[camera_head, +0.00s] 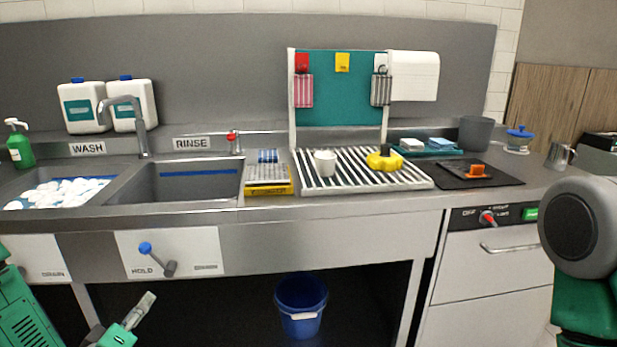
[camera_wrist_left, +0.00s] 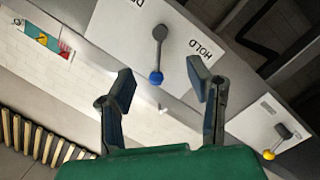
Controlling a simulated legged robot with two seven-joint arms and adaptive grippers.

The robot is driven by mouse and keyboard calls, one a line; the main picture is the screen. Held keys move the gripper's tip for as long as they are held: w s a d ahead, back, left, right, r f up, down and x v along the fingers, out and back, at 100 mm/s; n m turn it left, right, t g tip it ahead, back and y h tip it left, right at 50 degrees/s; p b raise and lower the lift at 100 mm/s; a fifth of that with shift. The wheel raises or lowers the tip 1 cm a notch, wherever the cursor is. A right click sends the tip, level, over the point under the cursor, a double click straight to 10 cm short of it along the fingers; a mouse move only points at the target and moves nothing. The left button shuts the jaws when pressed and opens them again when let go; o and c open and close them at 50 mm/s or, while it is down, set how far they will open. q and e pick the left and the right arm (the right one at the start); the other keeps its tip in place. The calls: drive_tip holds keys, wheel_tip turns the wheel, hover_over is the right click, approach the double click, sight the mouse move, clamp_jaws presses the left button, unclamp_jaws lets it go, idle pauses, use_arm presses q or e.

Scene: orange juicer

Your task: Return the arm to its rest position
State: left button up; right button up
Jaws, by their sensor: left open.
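My left gripper (camera_head: 143,304) hangs low at the bottom left of the head view, in front of the sink cabinet and below the counter edge. In the left wrist view its two dark fingers (camera_wrist_left: 160,84) are spread apart with nothing between them. Behind them is the white HOLD panel (camera_wrist_left: 185,45) with a grey lever and blue knob (camera_wrist_left: 156,77). The same lever (camera_head: 158,259) shows in the head view, above and right of the gripper. My right arm shows at the right edge; its gripper is out of frame.
The steel counter front (camera_head: 330,235) runs above an open space with a blue bucket (camera_head: 301,306). On the counter are two sinks, a striped drain rack (camera_head: 318,185) with a white cup (camera_head: 325,162) and a yellow item (camera_head: 385,160), and a black mat (camera_head: 505,180) with an orange-topped item.

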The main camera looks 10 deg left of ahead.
use_arm(q)
drive_tip(key=s+d+f+m+g+h, duration=0.3)
drive_tip(key=s+d+f+m+g, duration=0.4)
drive_tip(key=s+d+f, duration=0.5)
drive_tip(key=s+f+m+g, duration=0.2)
drive_tip(key=s+g, duration=0.2)
drive_tip(key=s, duration=0.5)
drive_tip(key=s+f+m+g+y, duration=0.1)
drive_tip(key=s+f+m+g, duration=0.1)
drive_tip(key=s+g, duration=0.3)
drive_tip(key=s+f, duration=0.1)
drive_tip(key=s, duration=0.3)
drive_tip(key=shift+s+a+g+y, duration=0.2)
drive_tip(key=shift+a+g+y, duration=0.1)
